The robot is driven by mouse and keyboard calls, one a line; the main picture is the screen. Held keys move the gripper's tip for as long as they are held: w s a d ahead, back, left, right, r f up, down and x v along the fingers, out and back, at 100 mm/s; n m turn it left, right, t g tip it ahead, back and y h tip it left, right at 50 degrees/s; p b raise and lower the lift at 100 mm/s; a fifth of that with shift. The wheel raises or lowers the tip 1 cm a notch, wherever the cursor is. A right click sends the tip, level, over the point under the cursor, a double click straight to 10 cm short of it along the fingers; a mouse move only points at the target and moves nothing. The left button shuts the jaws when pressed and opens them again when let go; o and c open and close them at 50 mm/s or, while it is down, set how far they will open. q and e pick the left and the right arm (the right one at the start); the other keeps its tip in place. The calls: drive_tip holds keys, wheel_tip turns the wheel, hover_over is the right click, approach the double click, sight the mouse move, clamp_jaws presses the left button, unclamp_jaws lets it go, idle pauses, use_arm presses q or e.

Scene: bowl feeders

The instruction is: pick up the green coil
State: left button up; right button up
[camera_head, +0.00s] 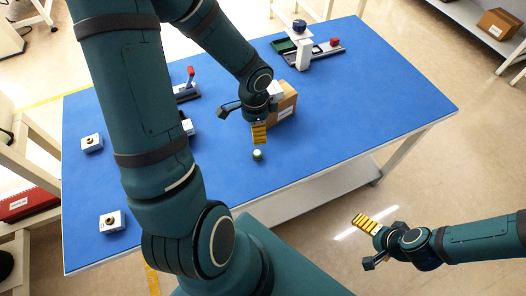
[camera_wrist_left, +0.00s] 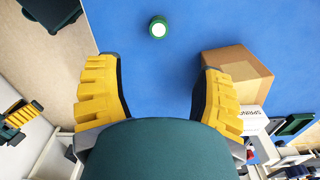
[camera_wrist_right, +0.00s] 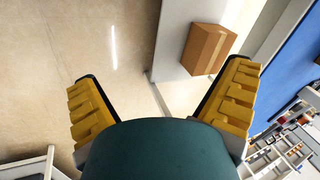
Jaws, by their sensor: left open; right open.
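The green coil (camera_head: 258,155), small and round with a pale top, stands on the blue table (camera_head: 330,150) near its front edge. It also shows in the left wrist view (camera_wrist_left: 158,27), ahead of the fingertips and between their lines. My left gripper (camera_head: 259,134) is open and empty, just behind the coil in the head view and apart from it. Its two yellow fingers are spread in the left wrist view (camera_wrist_left: 155,75). My right gripper (camera_head: 366,223) is open and empty, out over the floor, off the table's front right side.
A cardboard box (camera_head: 285,106) stands close beside my left gripper. A white device with a dark blue top (camera_head: 300,40) is at the back. Small light blocks (camera_head: 92,143) (camera_head: 112,221) sit at the left. The table's right part is clear.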

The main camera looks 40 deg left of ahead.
sight(258, 152)
use_arm(q)
wheel_tip(258, 152, down, 8)
drive_tip(key=b, duration=0.3)
drive_tip(key=shift+f, duration=0.2)
drive_tip(key=shift+d+f+b, duration=0.2)
drive_tip(key=shift+f+b, duration=1.3)
drive_tip(key=shift+f, duration=1.2)
drive_tip(key=shift+r, duration=0.1)
clamp_jaws()
